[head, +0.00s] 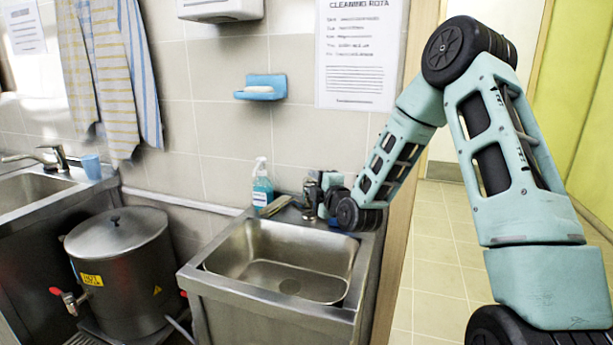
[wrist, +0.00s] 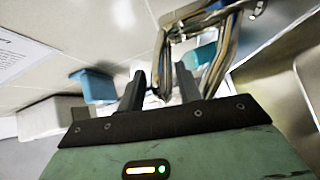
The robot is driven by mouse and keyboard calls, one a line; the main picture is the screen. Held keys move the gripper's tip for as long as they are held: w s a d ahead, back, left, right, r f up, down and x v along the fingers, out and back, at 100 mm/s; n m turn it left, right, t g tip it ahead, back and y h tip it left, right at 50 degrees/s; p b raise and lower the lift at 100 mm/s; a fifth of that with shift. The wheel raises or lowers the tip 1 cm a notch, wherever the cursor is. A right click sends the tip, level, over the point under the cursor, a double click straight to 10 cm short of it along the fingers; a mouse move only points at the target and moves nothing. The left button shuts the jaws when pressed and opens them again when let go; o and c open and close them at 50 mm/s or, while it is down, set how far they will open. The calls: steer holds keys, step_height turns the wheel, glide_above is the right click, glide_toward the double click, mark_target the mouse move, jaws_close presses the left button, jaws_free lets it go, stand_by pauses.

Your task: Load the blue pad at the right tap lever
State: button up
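The right sink's metal tap (head: 309,197) stands at its back edge in the head view, partly hidden by my wrist. In the wrist view the tap (wrist: 228,38) is close, a bent metal shape above and to the right of my fingers. My gripper (wrist: 160,74) has its two dark fingers apart. A narrow metal part of the tap shows at the gap; I cannot tell whether a finger touches it. I cannot make out a blue pad on the lever. A patch of blue beyond the tap looks like the spray bottle (wrist: 200,56).
The spray bottle (head: 262,186) stands left of the tap, near the wall. The right sink basin (head: 285,262) is empty. A blue soap dish (head: 262,92) hangs on the wall. A steel urn (head: 120,260) stands left of the sink, and a blue cup (head: 91,166) sits at the left sink.

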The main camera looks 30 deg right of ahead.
steer(key=shift+w, duration=0.45)
